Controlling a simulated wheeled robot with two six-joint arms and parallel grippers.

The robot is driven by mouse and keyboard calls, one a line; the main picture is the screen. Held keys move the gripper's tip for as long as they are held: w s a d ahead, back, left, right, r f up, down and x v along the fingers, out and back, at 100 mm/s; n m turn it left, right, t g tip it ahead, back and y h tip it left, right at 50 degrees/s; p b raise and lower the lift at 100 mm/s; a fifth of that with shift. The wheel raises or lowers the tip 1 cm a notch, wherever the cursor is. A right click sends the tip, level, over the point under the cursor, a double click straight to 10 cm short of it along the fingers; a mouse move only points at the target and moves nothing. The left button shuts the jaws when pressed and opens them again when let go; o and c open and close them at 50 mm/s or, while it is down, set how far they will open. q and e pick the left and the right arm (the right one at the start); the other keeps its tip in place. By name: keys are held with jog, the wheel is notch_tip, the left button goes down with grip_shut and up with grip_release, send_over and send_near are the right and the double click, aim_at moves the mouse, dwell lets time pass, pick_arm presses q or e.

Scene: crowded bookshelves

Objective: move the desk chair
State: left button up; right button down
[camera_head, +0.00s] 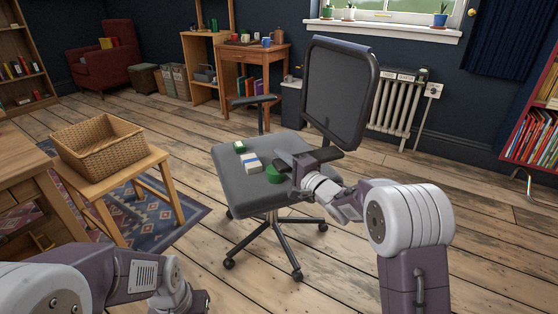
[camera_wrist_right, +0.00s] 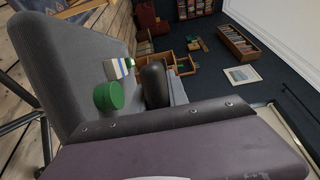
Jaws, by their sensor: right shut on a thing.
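The desk chair (camera_head: 250,190) stands on the plank floor, with a grey seat, a tall dark backrest (camera_head: 340,90) and a wheeled base. My right gripper (camera_head: 292,163) is at the near-side armrest and shut on it. In the right wrist view the dark armrest end (camera_wrist_right: 155,85) shows past my finger, beside the grey seat (camera_wrist_right: 75,65).
A wicker basket (camera_head: 98,146) sits on a wooden stool (camera_head: 150,163) left of the chair, over a patterned rug (camera_head: 150,233). A wooden desk (camera_head: 250,58) and a radiator (camera_head: 395,100) stand behind. A bookcase (camera_head: 535,120) is at right. Floor at front right is clear.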

jog(key=shift+d+f, duration=0.15)
jog(key=shift+f, duration=0.05)
jog(key=c, duration=1.3)
grip_release()
jog(key=shift+r, duration=0.1)
jog(key=shift+b+v, duration=3.45)
jog(key=shift+v, duration=1.1)
